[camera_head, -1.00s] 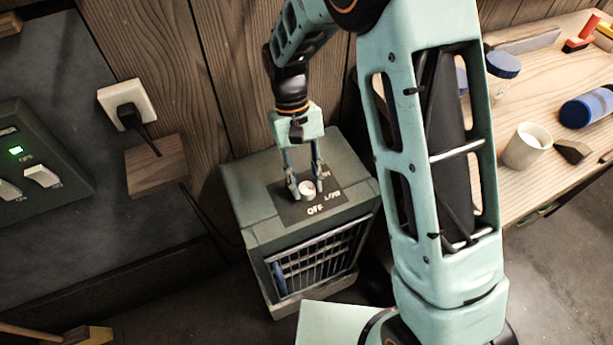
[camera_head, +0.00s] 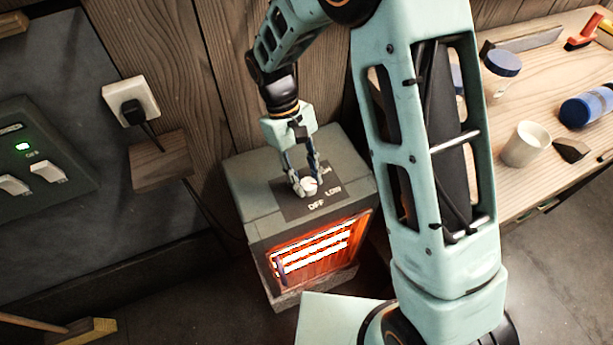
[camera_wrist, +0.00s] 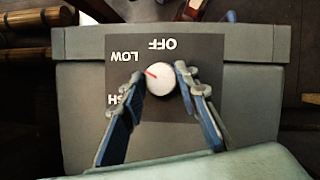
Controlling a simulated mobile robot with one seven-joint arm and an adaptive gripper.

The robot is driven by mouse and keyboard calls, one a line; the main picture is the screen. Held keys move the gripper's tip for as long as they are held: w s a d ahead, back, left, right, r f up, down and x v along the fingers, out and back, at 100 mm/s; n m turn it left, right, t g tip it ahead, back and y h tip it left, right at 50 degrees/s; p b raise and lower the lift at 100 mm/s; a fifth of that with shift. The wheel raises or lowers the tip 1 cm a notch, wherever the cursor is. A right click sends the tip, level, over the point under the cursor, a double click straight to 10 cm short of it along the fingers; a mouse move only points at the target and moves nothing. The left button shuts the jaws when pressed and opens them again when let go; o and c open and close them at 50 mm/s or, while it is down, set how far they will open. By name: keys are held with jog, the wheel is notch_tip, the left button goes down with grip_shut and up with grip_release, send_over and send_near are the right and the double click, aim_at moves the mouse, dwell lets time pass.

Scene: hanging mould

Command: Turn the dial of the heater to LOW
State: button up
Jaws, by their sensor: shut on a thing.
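The grey heater (camera_head: 245,188) stands on the floor, and its front bars (camera_head: 315,248) glow orange. Its round white dial (camera_wrist: 160,82) sits on a dark plate marked OFF, LOW and a partly hidden third label. In the wrist view the dial's red mark points up-left, towards the word LOW (camera_wrist: 123,56). My gripper (camera_head: 308,187) reaches down onto the dial from above. Its two fingers are shut on the dial's sides, also seen in the wrist view. In the head view the fingers hide part of the dial.
A workbench (camera_head: 545,85) with a white cup (camera_head: 525,146), a blue-lidded jar (camera_head: 502,66) and a blue bottle (camera_head: 588,106) stands at right. A plugged socket (camera_head: 131,101) and a switch panel (camera_head: 40,150) are on the left wall. A wooden block (camera_head: 161,160) sits below the socket.

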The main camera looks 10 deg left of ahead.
jog(key=o, duration=1.1)
jog(key=shift+o, duration=0.2)
jog(key=shift+r, duration=0.1)
jog(key=v, duration=1.2)
jog(key=shift+d, duration=0.1)
